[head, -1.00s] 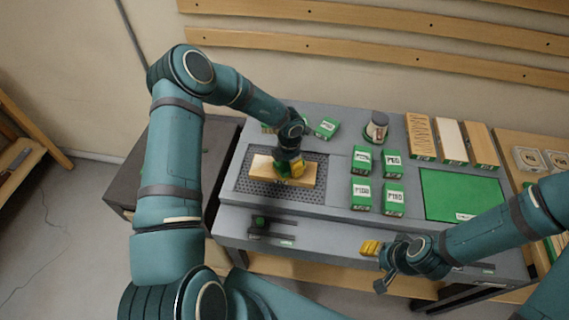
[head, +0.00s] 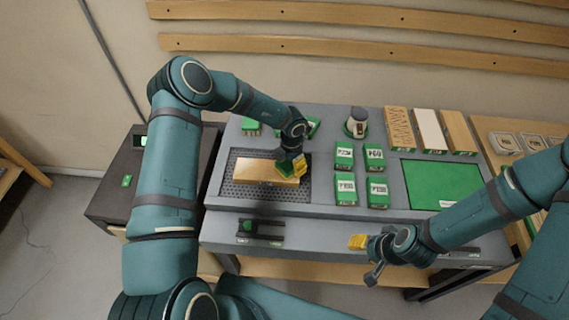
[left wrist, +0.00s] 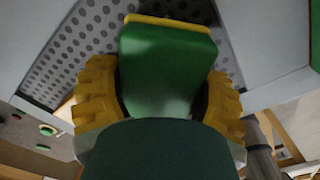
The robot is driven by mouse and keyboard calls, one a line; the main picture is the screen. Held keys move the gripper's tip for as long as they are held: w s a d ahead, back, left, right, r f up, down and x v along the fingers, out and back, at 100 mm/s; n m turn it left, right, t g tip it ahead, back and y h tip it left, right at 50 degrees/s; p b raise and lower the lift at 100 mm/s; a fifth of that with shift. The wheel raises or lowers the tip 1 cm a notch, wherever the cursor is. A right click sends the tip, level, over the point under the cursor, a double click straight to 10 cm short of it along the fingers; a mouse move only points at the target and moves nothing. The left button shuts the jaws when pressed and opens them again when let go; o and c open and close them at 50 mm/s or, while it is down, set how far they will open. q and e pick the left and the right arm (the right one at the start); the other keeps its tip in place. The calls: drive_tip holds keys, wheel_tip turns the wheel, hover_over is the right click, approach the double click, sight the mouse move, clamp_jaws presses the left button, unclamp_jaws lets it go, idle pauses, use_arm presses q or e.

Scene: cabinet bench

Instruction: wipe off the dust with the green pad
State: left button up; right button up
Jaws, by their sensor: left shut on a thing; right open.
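My left gripper (head: 291,163) is shut on the green pad (head: 283,172), at the right part of a tan wooden board (head: 256,173). The board lies on a dark perforated plate (head: 229,188). I cannot tell whether the pad touches the board. In the left wrist view the green pad (left wrist: 165,75) sits between the yellow fingers and has a yellow edge at its far end; the board is mostly hidden there. No dust is clearly visible on the board. My right gripper (head: 366,258) is open and empty at the bench's front edge.
Several green-and-white boxes (head: 345,190) stand right of the plate. A black fixture with a green knob (head: 247,226) is on the front face. Grey bench surface surrounds the plate.

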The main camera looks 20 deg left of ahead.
sight(264, 167)
use_arm(q)
drive_tip(key=shift+d+f, duration=0.1)
drive_tip(key=shift+d, duration=0.15)
drive_tip(key=shift+s+a, duration=0.25)
drive_tip(key=shift+a, duration=0.85)
drive_tip(key=shift+s+a, duration=0.2)
drive_tip(key=shift+a, duration=0.95)
drive_tip(key=shift+s+a, duration=0.25)
drive_tip(key=shift+a, duration=0.85)
